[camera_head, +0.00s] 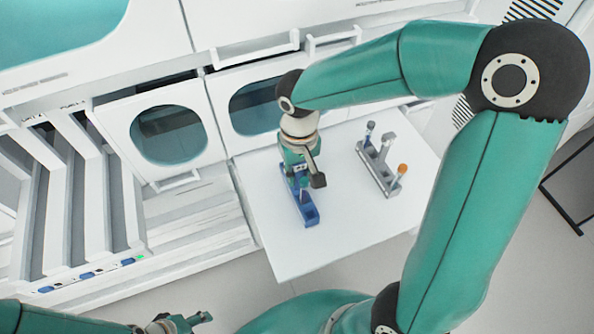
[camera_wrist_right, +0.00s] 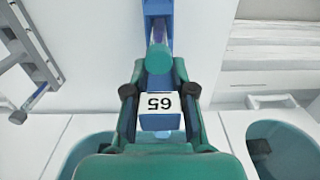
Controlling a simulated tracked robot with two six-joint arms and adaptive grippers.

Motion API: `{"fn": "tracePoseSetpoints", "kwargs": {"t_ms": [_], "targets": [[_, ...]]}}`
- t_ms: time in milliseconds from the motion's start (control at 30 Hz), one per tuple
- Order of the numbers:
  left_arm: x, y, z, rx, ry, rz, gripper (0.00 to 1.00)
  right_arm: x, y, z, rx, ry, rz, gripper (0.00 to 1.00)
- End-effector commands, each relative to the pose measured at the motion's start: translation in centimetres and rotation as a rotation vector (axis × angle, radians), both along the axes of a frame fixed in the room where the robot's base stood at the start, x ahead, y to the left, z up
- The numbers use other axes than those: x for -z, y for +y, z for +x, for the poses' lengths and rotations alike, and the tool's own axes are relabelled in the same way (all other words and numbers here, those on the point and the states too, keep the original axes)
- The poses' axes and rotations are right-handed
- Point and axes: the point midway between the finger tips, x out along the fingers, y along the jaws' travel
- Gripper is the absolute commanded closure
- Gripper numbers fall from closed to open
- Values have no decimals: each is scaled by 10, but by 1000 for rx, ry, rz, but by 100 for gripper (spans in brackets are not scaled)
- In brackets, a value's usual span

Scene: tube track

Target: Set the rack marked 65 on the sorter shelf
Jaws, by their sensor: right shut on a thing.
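The blue rack (camera_head: 309,213) is at the white table's left part in the head view. In the right wrist view the rack (camera_wrist_right: 154,12) carries a white label reading 65, upside down, and a tube with a green top. My right gripper (camera_head: 300,172) is shut on the rack; its fingers (camera_wrist_right: 159,95) are either side of the label end. I cannot tell whether the rack touches the table. My left gripper (camera_head: 190,320) is at the bottom edge, far from the rack, its jaws unclear. I cannot tell for certain which surface is the sorter shelf.
A grey rack (camera_head: 376,168) with tubes, one orange-topped, stands on the white table (camera_head: 350,236) to the right. It also shows in the wrist view (camera_wrist_right: 32,55). White slanted lanes (camera_head: 95,190) with blue markers stand at left. Windowed cabinets (camera_head: 165,133) line the back.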

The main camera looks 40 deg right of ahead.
Motion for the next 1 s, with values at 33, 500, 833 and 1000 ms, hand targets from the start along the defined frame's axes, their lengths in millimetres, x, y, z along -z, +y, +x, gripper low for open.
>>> {"fn": "tracePoseSetpoints", "kwargs": {"t_ms": [33, 500, 833, 1000], "targets": [[2, 0, 0, 0, 0, 0, 46, 1, 0, 0, 0, -1, 0, 100], [5, 0, 0, 0, 0, 0, 46, 3, 0, -1, 0, 0, 0, 100], [11, 0, 0, 0, 0, 0, 46, 8, 0, 0, 0, -1, 0, 100], [10, 0, 0, 0, 0, 0, 46, 8, 0, 0, 0, -1, 0, 100]]}}
